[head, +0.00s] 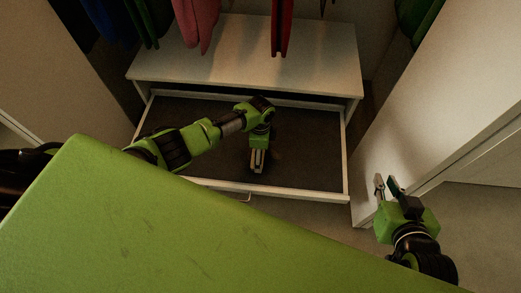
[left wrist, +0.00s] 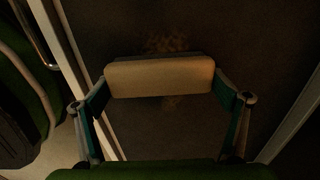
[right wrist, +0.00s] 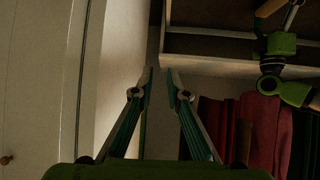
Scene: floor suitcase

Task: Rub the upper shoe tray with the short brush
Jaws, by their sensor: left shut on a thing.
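The upper shoe tray (head: 310,150) is a dark-bottomed, white-framed pull-out, drawn out below a white shelf. In the left wrist view its dark surface (left wrist: 240,60) fills most of the picture. My left gripper (head: 257,162) reaches down over the middle of the tray. It is shut on the short brush (left wrist: 160,79), a tan block held across between both fingers. A brownish smudge (left wrist: 168,43) shows on the tray just beyond and below the brush. Bristle contact is hidden. My right gripper (head: 386,182) is open and empty, right of the tray.
The white shelf (head: 220,55) stands behind the tray, with hanging clothes (head: 282,25) above it. A white door panel (head: 440,90) is close to my right gripper. The tray's front rail (head: 300,193) borders the near side.

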